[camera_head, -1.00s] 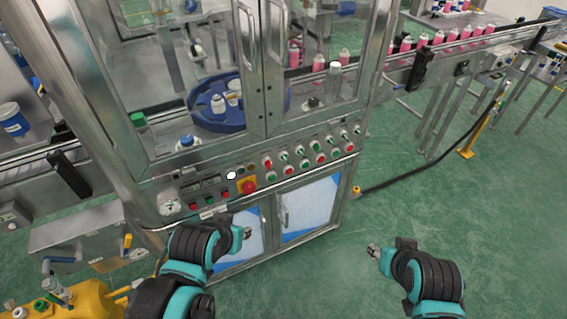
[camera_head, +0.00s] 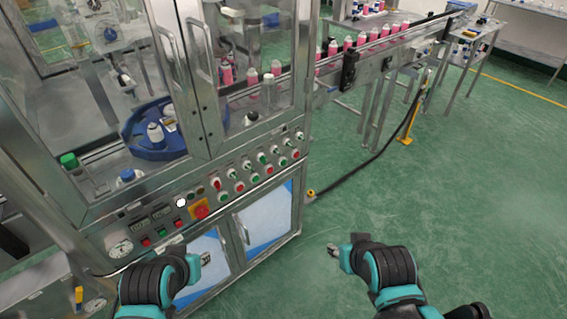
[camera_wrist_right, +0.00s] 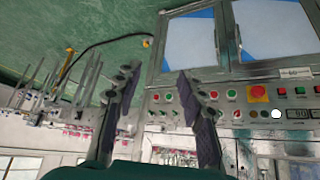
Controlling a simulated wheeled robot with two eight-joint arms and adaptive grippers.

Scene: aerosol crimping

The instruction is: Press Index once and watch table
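The control panel (camera_head: 150,222) runs along the machine's front, with rows of red and green buttons, black switches, a white lamp (camera_head: 181,203) and a red emergency stop on yellow (camera_head: 200,209). Button labels are too small to read, so I cannot tell which is Index. The blue round table (camera_head: 150,146) sits behind the glass doors with a white-capped can on it. My left gripper (camera_head: 205,258) is in front of the lower cabinet, its fingers too small to judge. My right gripper (camera_head: 333,250) is right of the machine; the right wrist view shows it open and empty (camera_wrist_right: 157,80).
A conveyor (camera_head: 375,50) with several pink cans leads off to the upper right. A black cable (camera_head: 375,160) runs across the green floor (camera_head: 460,190) to a yellow stand (camera_head: 407,125). Open floor lies right of the machine.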

